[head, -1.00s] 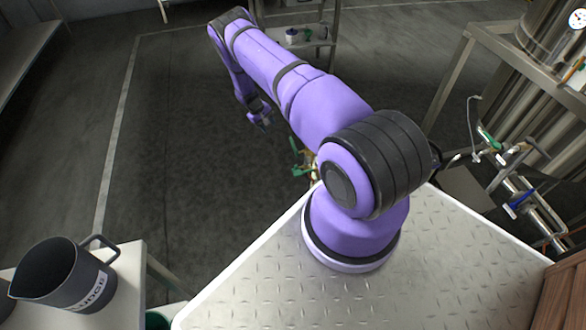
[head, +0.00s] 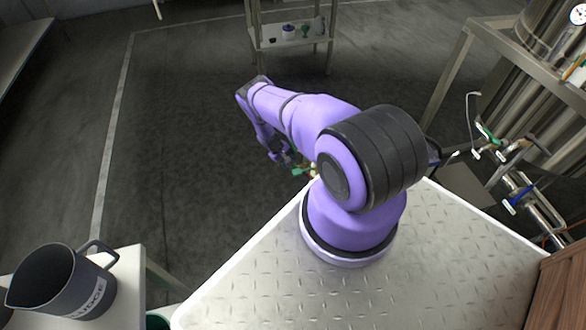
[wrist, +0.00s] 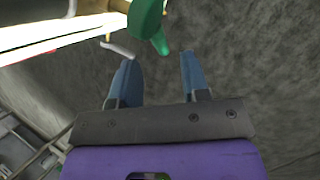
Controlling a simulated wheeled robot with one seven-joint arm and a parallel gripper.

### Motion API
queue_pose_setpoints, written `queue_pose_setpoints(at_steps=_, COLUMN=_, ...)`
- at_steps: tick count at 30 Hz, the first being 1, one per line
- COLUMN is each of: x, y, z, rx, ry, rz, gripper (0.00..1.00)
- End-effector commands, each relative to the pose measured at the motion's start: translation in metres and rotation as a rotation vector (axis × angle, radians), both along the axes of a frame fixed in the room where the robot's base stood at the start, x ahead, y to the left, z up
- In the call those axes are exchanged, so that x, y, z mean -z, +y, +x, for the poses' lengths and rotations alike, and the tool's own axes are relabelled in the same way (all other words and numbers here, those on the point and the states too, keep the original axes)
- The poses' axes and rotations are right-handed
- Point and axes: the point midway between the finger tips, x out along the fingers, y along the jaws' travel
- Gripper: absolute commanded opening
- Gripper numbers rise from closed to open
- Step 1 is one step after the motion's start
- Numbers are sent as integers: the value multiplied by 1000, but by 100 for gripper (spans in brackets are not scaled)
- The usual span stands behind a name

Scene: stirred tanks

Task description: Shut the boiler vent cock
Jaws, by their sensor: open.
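A green-handled cock (head: 300,170) on a brass fitting shows just left of my arm's base, partly hidden by my arm. The wrist view shows a green handle (wrist: 146,18) at the top edge, with brass and a bright pale pipe at its left. I cannot read a label that marks it as the boiler vent cock. My gripper (head: 284,160) is open and empty, close beside the green handle in the head view. In the wrist view, its two blue fingers (wrist: 158,64) point toward the handle, which lies beyond the fingertips and is not between them.
Steel tanks and pipework with a green handle (head: 487,133) and a blue handle (head: 520,198) stand at the right. A dark pitcher (head: 62,285) is on a white table at lower left. A shelf rack (head: 275,43) stands behind. Open floor lies left of my arm.

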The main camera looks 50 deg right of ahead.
Motion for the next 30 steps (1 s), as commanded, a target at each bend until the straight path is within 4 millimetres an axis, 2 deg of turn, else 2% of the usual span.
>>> queue_pose_setpoints(at_steps=6, x=31, y=-9, z=-14, rx=0, ry=-1, rz=1, gripper=42)
queue_pose_setpoints(at_steps=12, x=46, y=-14, z=-21, rx=0, ry=0, rz=0, gripper=42)
queue_pose_setpoints(at_steps=25, x=52, y=-16, z=-23, rx=0, ry=-1, rz=0, gripper=42)
queue_pose_setpoints(at_steps=26, x=52, y=-16, z=-23, rx=1, ry=-1, rz=0, gripper=40)
queue_pose_setpoints(at_steps=30, x=52, y=-16, z=-23, rx=1, ry=-1, rz=0, gripper=8)
